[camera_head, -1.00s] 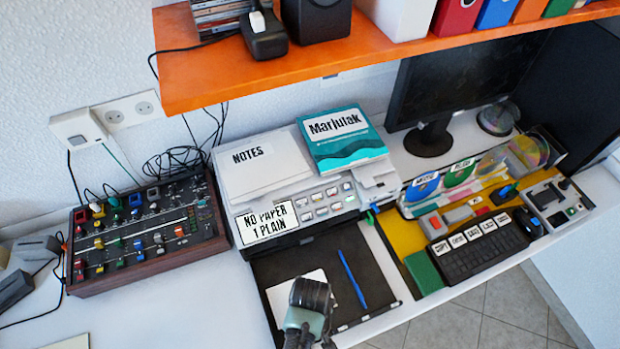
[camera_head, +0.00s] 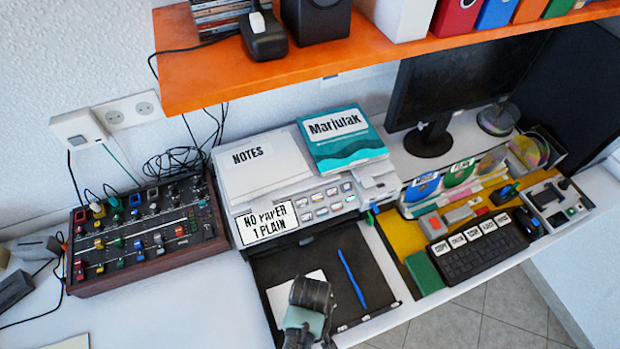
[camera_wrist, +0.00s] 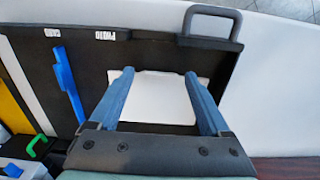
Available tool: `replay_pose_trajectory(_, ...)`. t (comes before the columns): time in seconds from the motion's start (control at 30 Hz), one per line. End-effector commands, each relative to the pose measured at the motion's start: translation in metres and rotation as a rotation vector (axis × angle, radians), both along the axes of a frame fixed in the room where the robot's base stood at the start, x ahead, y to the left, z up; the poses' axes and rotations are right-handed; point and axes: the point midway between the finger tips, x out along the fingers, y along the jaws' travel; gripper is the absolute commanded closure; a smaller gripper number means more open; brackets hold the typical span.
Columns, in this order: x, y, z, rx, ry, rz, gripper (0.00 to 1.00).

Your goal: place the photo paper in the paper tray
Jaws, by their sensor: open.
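The photo paper, a plain white sheet (camera_head: 281,290), lies over the dark floor of the black paper tray (camera_head: 300,262) that extends from the front of the printer. In the wrist view the sheet (camera_wrist: 158,100) shows between and beyond the two blue fingers of my gripper (camera_wrist: 159,76), which are apart. The fingers reach over the sheet near its two sides; I cannot tell whether they touch it. A blue guide strip (camera_wrist: 68,84) lies in the tray beside the sheet. In the head view my wrist hides part of the sheet and the fingertips.
The printer (camera_head: 225,215) bears a NOTES stack (camera_head: 262,172) and a teal pack (camera_head: 345,150); its display reads "NO PAPER 1 PLAIN". A mixer (camera_head: 145,240) stands left, a keyboard (camera_head: 480,255) right. A dark handle (camera_wrist: 212,14) is at the tray's edge. An orange shelf (camera_head: 200,85) overhangs the back.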

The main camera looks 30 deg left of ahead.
Motion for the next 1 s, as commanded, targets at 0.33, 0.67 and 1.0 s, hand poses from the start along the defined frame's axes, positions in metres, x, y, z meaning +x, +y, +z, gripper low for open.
replay_pose_trajectory(0.33,0.001,0.000,0.069,0.001,-0.005,0.001,0.19)
replay_pose_trajectory(0.67,0.000,0.000,0.111,0.000,0.000,0.001,0.19)
replay_pose_trajectory(1.0,0.006,0.000,0.117,0.003,-0.019,-0.006,0.19)
